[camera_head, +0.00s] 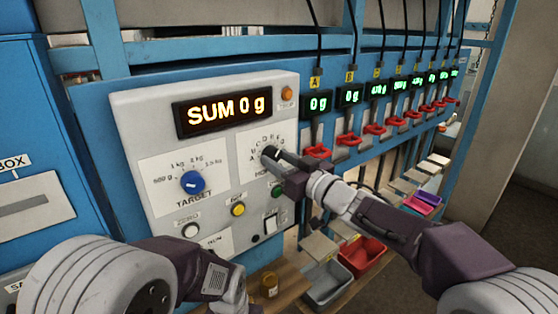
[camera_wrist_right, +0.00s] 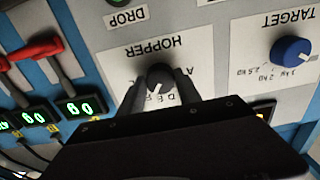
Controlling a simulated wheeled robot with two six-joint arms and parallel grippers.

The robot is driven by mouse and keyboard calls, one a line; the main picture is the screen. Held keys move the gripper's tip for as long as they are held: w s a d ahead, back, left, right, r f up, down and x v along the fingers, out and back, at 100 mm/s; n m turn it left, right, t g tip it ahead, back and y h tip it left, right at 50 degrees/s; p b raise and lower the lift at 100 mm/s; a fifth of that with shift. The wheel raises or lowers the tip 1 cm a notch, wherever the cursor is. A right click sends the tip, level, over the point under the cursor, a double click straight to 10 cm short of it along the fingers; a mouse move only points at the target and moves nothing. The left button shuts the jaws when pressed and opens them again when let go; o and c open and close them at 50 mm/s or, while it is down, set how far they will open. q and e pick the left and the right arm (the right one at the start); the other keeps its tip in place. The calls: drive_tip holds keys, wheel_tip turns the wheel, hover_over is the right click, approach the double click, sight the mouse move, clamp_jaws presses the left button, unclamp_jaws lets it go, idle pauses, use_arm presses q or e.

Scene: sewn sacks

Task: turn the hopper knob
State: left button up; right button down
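The hopper knob (camera_wrist_right: 160,77) is a small dark round knob with a pale pointer mark, on a white label plate of the grey control panel (camera_head: 125,110). The wrist view shows it upside down, between the two fingers of my right gripper (camera_wrist_right: 159,84). The fingers lie close along both sides of it; whether they press on it I cannot tell. In the head view my right gripper (camera_head: 277,158) reaches the panel from the right and covers part of the dial.
A blue target knob (camera_head: 192,182) sits left of the hopper dial, under the SUM 0 g display (camera_head: 223,110). Red levers (camera_head: 317,151) and bins (camera_head: 363,255) line the right.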

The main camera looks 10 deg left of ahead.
drive_tip(key=shift+f+n, duration=0.1)
drive_tip(key=shift+n, duration=0.3)
drive_tip(key=shift+n+b, duration=0.55)
drive_tip(key=shift+n, duration=0.45)
drive_tip(key=n+b, duration=0.1)
drive_tip(key=n, duration=0.3)
drive_tip(key=shift+f+n+b, duration=0.1)
drive_tip(key=shift+n+b, duration=0.2)
drive_tip(key=shift+b, duration=0.05)
drive_tip(key=n+b, duration=0.1)
drive_tip(key=n, duration=0.2)
drive_tip(key=shift+w, duration=0.1)
drive_tip(key=shift+n+b, duration=0.75)
drive_tip(key=shift+n, duration=1.35)
drive_tip(key=c, duration=0.8)
unclamp_jaws()
drive_tip(key=shift+r, duration=0.2)
drive_tip(key=shift+c, duration=0.2)
